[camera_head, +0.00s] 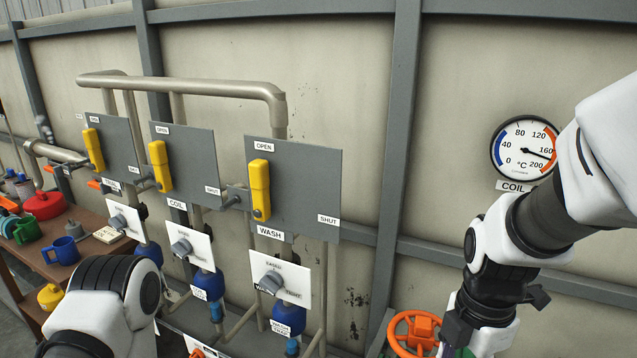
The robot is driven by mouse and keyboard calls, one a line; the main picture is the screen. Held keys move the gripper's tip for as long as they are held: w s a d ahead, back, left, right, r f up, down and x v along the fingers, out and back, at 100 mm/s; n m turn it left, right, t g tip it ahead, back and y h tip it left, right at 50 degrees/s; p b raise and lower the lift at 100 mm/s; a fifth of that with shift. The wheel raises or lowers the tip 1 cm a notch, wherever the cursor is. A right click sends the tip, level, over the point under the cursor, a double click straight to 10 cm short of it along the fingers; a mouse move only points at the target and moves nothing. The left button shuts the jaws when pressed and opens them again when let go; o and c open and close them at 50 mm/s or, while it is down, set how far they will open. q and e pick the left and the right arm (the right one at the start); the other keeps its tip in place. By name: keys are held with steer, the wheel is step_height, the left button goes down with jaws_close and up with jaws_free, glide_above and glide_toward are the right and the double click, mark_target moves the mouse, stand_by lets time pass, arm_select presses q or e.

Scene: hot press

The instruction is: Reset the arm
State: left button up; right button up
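My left arm comes in at the lower left, with only a white link and a dark ribbed joint showing. Its gripper is not in view. My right arm comes down from the upper right, bent, to the bottom edge beside an orange handwheel (413,333). Its gripper fingers do not show, so what they hold cannot be seen. I cannot tell whether the arm touches the wheel.
Grey panels with yellow levers stand on the left; the nearest, the WASH panel (300,190), has an upright lever (259,190). A COIL gauge (524,147) hangs at the right. A brown bench (88,222) holds mugs (61,250) at the far left.

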steer(key=s+d+f+m+g, duration=0.25)
steer(key=s+f, duration=0.45)
steer(key=f, duration=0.4)
steer(key=s+d+f+m+g, duration=0.15)
steer(key=s+f+m, duration=0.25)
steer(key=s+f, duration=0.55)
steer(key=s+d+f+m+g, duration=0.1)
steer(key=s+f+m+g, duration=0.3)
steer(key=f, duration=0.8)
steer(key=w+f+m+t, duration=0.2)
steer(key=w+m+t, duration=0.4)
steer(key=m, duration=0.5)
steer(key=shift+w+d+f+t, duration=0.15)
steer(key=shift+w+f+t, duration=0.15)
steer(key=shift+t, duration=0.8)
